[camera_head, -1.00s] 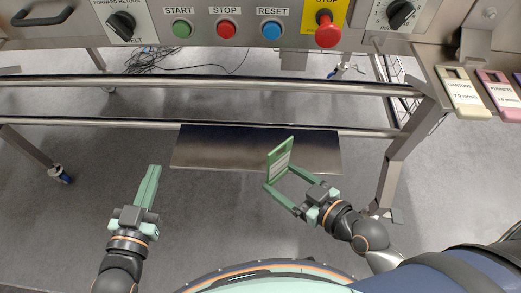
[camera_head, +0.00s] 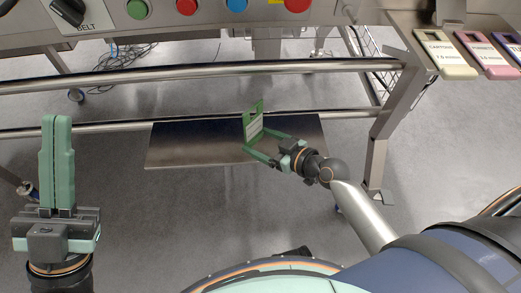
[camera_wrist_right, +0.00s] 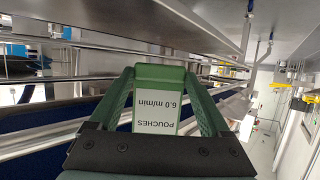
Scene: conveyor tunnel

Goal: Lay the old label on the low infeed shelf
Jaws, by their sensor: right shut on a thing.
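The old label (camera_head: 253,124) is a green plate with a white panel; the right wrist view shows it reading "POUCHES 6.0 m/min" (camera_wrist_right: 158,112). My right gripper (camera_head: 257,142) is shut on it, with one finger on each side edge in the right wrist view. The low infeed shelf (camera_head: 195,147) is a dark flat metal plate under the rails. In the head view the label stands tilted up in front of or over the shelf's right half; I cannot tell whether it touches. My left gripper (camera_head: 56,150) is shut and empty, left of the shelf.
Two horizontal rails (camera_head: 200,72) run above and behind the shelf. A frame leg (camera_head: 377,150) stands to its right. A ledge at the upper right holds several labels, among them a yellow-green one (camera_head: 447,55) and a pink one (camera_head: 487,55). The shelf's left half is bare.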

